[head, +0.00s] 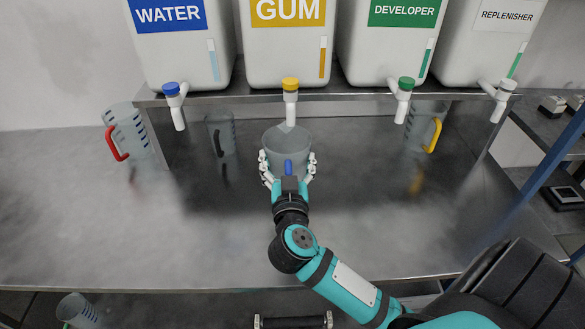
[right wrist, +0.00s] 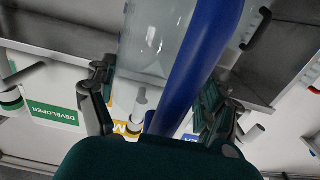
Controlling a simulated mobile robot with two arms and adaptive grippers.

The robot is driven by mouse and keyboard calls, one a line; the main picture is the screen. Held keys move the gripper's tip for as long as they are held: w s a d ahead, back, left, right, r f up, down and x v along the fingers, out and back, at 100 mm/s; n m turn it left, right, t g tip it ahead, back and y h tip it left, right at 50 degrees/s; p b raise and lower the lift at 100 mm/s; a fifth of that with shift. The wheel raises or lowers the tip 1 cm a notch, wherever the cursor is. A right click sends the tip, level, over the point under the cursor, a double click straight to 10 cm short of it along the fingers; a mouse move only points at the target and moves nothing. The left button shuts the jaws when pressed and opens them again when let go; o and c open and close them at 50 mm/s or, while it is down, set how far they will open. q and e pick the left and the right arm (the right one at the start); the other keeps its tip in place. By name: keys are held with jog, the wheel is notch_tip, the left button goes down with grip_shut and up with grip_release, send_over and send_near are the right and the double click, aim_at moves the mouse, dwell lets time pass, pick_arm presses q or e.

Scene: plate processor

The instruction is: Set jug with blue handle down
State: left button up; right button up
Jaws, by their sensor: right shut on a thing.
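The jug with the blue handle (head: 287,138) is a clear grey jug below the yellow-topped gum tap (head: 290,90). Its blue handle (head: 288,167) faces me. My right gripper (head: 289,168) is shut on this jug, with its fingers on either side of the handle. In the right wrist view, the long blue handle (right wrist: 200,65) runs between the fingers and the clear jug wall (right wrist: 150,40) shows beside it. The jug looks upright; I cannot tell whether its base touches the steel bench (head: 220,240). My left gripper is not in view.
Jugs with a red handle (head: 128,127), a black handle (head: 221,133) and a yellow handle (head: 423,124) stand near the shelf (head: 250,97). Labelled tanks sit on the shelf with their taps hanging down. The front of the bench is clear. Another jug (head: 78,310) is at lower left.

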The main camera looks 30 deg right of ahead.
jog(key=shift+w+d+f, duration=0.1)
jog(key=shift+w+d, duration=0.2)
jog(key=shift+d, duration=0.4)
jog(key=shift+f, duration=0.3)
notch_tip(320, 180, down, 3)
jog(key=shift+b, duration=0.5)
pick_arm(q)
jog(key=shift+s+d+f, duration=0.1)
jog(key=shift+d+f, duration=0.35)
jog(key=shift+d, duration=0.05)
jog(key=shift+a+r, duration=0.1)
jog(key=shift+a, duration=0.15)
pick_arm(e)
jog(key=o, duration=1.1)
jog(key=shift+s, duration=0.1)
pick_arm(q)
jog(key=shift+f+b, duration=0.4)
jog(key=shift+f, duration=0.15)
pick_arm(e)
jog(key=v, duration=1.2)
